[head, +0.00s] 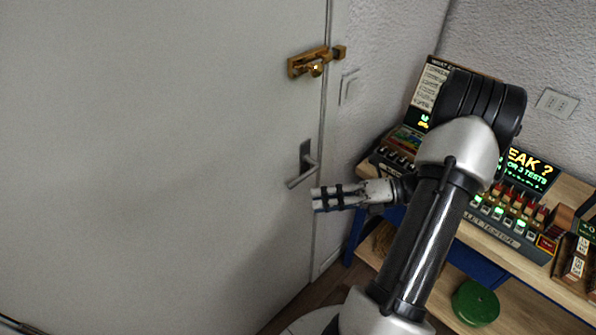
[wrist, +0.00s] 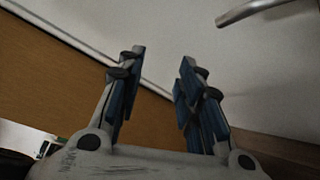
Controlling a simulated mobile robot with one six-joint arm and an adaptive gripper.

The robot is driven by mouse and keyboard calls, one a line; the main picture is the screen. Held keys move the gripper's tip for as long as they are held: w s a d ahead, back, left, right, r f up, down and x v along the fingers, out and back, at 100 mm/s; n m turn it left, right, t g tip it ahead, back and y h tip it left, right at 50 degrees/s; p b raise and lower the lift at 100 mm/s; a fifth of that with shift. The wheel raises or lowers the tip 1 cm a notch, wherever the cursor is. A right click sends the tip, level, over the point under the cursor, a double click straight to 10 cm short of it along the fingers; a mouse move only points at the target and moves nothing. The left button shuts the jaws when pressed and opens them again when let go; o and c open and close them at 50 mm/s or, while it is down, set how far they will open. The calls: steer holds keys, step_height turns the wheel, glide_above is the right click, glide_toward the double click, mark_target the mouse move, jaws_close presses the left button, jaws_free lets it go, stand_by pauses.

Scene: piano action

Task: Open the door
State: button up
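A light grey door (head: 160,150) fills the left of the head view. Its metal lever handle (head: 302,170) sits near the right edge, and the lever's end shows at the top right of the wrist view (wrist: 262,9). A brass bolt (head: 312,63) is mounted higher up, across the door edge. Its exact state is hard to tell. My gripper (head: 318,199) is just below and right of the lever, apart from it. In the wrist view its two blue-padded fingers stand apart with nothing between them (wrist: 157,88).
A wooden bench (head: 480,240) with lit test panels (head: 510,215) stands to the right, close to my arm. A green round object (head: 475,302) is on its lower shelf. A light switch (head: 349,87) is on the wall beside the door.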

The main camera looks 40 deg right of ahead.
mark_target(298, 179)
steer(key=s+d+f+m+t+h, duration=0.2)
steer(key=d+m+t, duration=0.1)
steer(key=d+m, duration=0.15)
steer(key=s+d+f+m+t+h, duration=0.2)
steer(key=d+f+m+t, duration=0.15)
steer(key=d, duration=0.25)
steer(key=shift+g, duration=0.45)
steer(key=b+x, duration=0.1)
steer(key=x, duration=0.5)
steer(key=b+x, duration=0.1)
steer(key=x, duration=0.5)
steer(key=b+x, duration=0.1)
steer(key=x, duration=0.5)
steer(key=shift+r, duration=0.35)
steer(key=shift+s, duration=0.1)
steer(key=shift+c, duration=0.5)
jaws_close()
